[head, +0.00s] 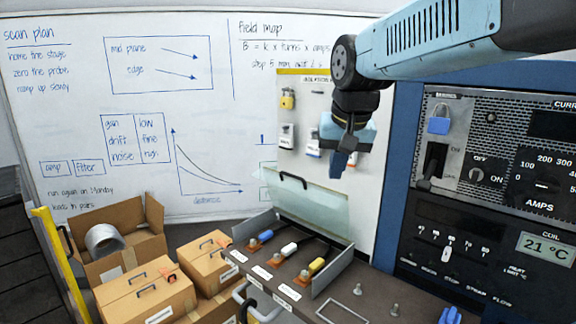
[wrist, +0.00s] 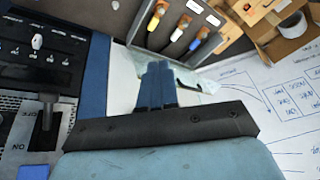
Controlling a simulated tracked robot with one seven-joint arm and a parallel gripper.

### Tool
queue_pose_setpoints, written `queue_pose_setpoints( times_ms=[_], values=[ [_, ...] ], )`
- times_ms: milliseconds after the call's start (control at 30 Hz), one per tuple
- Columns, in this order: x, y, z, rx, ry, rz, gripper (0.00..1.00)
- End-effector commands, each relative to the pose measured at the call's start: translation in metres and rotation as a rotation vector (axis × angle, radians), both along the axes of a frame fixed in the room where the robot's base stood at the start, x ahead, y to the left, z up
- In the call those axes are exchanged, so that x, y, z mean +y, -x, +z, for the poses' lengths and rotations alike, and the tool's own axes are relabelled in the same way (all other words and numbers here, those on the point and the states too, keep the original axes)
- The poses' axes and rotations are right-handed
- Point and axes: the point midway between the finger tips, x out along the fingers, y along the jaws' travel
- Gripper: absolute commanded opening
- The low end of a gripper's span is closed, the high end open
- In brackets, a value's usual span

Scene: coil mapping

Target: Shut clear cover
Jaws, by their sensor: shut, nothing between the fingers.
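The clear cover (head: 318,205) stands raised and tilted back at the rear of a grey terminal box (head: 338,270) in the head view. A dark handle sits at its top edge. Inside the open box are several terminals with white, blue and yellow sleeved leads. My gripper (head: 343,158) is shut and empty, above and slightly right of the cover, apart from it as far as I can tell. In the wrist view my shut fingers (wrist: 158,75) show in front of part of the clear cover (wrist: 205,84), with the terminal box (wrist: 150,40) beyond.
A control panel (head: 500,190) with a padlock (head: 438,120) and a large lever stands at the right. Cardboard boxes (head: 145,290) stand at the lower left. Bolts and a blue item (head: 449,315) are on the bench right of the box. A whiteboard fills the back.

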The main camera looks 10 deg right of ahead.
Motion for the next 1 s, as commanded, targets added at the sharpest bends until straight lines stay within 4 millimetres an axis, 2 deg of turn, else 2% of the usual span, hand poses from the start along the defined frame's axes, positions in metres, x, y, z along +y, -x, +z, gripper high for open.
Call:
queue_pose_setpoints(
  times_ms=[33, 200, 433, 700, 800, 1000],
  values=[
    [0.0, -0.018, 0.006, 0.02, -0.012, -0.033, 0.0],
    [0.0, -0.07, 0.022, 0.081, -0.051, -0.158, 0.0],
    [0.001, -0.144, 0.03, 0.162, -0.089, -0.333, 0.0],
    [0.004, -0.229, 0.021, 0.25, -0.11, -0.539, 0.0],
    [0.005, -0.255, 0.014, 0.275, -0.111, -0.607, 0.0],
    [0.007, -0.287, 0.003, 0.307, -0.11, -0.697, 0.0]
  ],
)
